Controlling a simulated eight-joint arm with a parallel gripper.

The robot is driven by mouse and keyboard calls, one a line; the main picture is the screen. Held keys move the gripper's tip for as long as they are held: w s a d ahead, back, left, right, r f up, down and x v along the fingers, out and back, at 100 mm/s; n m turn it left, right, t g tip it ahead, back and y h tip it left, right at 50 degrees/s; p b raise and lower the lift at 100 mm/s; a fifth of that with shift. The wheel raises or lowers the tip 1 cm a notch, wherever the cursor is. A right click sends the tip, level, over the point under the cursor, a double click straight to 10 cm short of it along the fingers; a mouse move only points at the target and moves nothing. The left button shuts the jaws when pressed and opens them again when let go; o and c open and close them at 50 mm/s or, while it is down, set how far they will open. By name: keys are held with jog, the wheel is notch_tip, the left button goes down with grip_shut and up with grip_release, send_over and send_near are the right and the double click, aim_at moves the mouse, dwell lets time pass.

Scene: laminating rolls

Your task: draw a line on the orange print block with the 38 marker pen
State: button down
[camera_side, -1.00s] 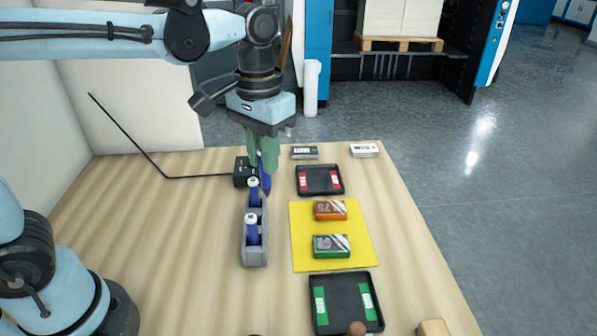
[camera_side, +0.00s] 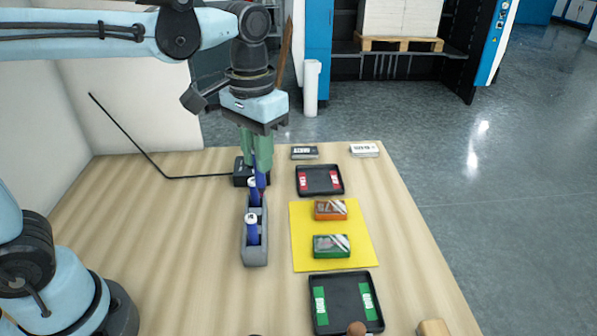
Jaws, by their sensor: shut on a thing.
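My gripper (camera_side: 258,166) has green fingers and is shut on a blue marker pen (camera_side: 262,176), which points down. The held pen is at the far end of a grey pen rack (camera_side: 255,257); I cannot tell whether its tip is inside or just behind the rack. Two more blue pens with white caps, a farther one (camera_side: 254,196) and a nearer one (camera_side: 252,234), stand in the rack. Pen numbers are too small to read. The orange print block (camera_side: 330,210) lies on a yellow mat (camera_side: 362,255), to the right of the rack, apart from my gripper.
A green block (camera_side: 331,246) lies nearer on the mat. A black tray with red labels (camera_side: 319,181) is behind it; one with green labels (camera_side: 342,300) is in front. A black box (camera_side: 242,171) with a cable stands beside the gripper. The left table is mostly clear.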

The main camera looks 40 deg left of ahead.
jog(key=w+d+f, duration=0.2)
jog(key=w+d, duration=0.1)
jog(key=w, duration=0.5)
jog(key=w+d+f, duration=0.1)
jog(key=w+d, duration=0.3)
jog(key=w, duration=0.4)
jog(key=shift+s+f, duration=0.1)
jog(key=shift+f, duration=3.05)
jog(key=shift+f, duration=0.4)
jog(key=shift+s+a, duration=0.35)
jog(key=shift+a, duration=0.1)
jog(key=shift+s+a, duration=0.2)
jog(key=shift+a, duration=0.05)
jog(key=shift+s+a, duration=0.15)
jog(key=shift+a, duration=0.05)
jog(key=shift+s+a, duration=0.15)
